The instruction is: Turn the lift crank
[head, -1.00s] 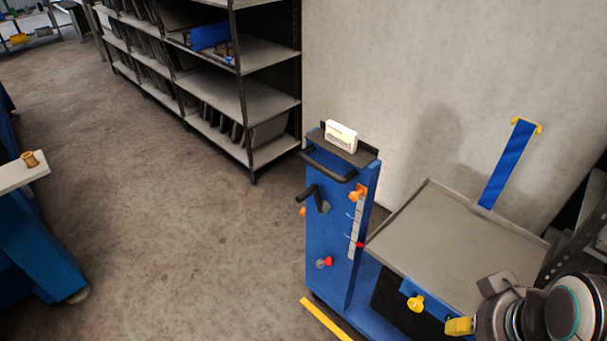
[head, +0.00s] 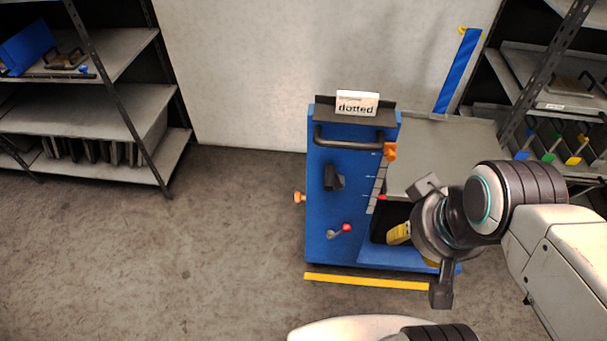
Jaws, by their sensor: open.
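A blue lift cart (head: 345,210) stands ahead with its upright panel facing me. A black crank-like handle (head: 333,178) sticks out of the panel's upper middle. Lower down is a small grey lever with a red knob (head: 340,231); I cannot tell for sure which of the two is the lift crank. My gripper (head: 425,238) is open and empty in the right of the head view, to the right of the panel and apart from both handles as seen. It hides part of the cart's lower right side.
Orange knobs (head: 390,151) stick out. A grey platform (head: 425,150) lies behind. Shelves (head: 95,105) stand left; floor (head: 220,250) left of the cart is clear.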

